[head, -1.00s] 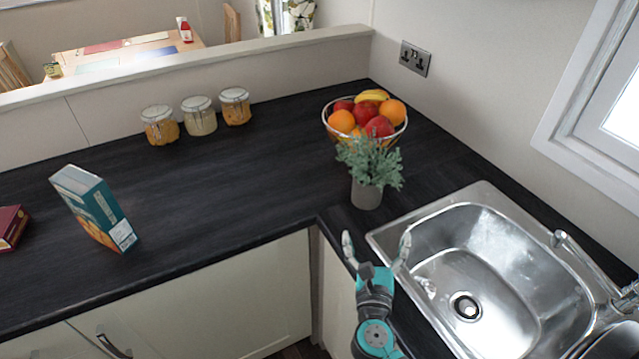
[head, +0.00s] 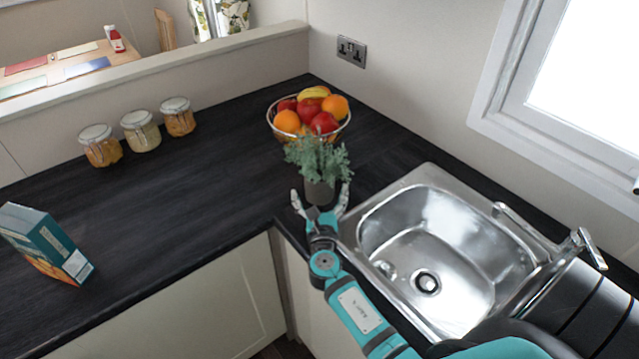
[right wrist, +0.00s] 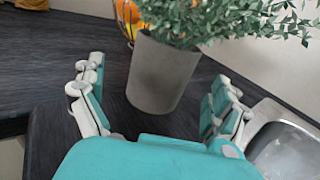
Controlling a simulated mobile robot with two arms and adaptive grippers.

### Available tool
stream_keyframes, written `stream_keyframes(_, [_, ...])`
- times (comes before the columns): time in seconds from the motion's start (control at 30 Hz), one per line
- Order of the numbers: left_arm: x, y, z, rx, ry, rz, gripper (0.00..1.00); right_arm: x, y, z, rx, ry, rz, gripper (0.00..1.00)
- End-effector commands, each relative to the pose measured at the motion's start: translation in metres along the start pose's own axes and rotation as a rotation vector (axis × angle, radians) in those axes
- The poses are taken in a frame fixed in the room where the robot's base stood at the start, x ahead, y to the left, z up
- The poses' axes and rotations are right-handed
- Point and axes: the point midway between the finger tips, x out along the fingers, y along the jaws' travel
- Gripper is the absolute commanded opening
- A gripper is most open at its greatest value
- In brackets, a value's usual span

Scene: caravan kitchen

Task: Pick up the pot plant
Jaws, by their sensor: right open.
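The pot plant, a grey pot with leafy grey-green foliage, stands upright on the dark worktop; in the head view the plant (head: 318,160) is between the fruit bowl and the sink. In the right wrist view its pot (right wrist: 162,75) is just ahead, between the two spread fingers. My right gripper (head: 320,198) is open, with its fingertips at either side of the pot's lower part in the head view. In the right wrist view the gripper (right wrist: 158,98) shows clear gaps between the fingers and the pot. My left gripper is not in view.
A wire bowl of fruit (head: 309,115) stands close behind the plant. The steel sink (head: 440,245) lies to the right. Several glass jars (head: 141,131) stand at the back left, and a teal box (head: 45,243) is at the far left. The worktop between is clear.

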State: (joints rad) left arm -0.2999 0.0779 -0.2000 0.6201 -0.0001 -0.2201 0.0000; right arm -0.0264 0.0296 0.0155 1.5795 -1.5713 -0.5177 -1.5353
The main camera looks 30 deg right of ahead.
Motion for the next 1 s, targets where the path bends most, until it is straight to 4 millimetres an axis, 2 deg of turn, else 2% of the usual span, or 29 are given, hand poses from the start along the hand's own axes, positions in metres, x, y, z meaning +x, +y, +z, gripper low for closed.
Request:
stream_keyframes(0.2, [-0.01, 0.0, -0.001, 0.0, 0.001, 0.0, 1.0, 0.029, -0.003, 0.005, -0.002, -0.001, -0.001, 1.0])
stream_keyframes(0.33, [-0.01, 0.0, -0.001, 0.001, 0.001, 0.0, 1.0, 0.045, -0.003, 0.002, -0.002, 0.0, 0.0, 1.0])
stream_keyframes(0.67, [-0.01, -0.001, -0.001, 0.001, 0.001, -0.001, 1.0, 0.051, -0.003, 0.001, -0.001, 0.001, -0.001, 0.99])
stream_keyframes(1.0, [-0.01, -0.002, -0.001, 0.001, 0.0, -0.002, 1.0, 0.051, -0.003, 0.001, -0.001, 0.001, 0.0, 0.54])
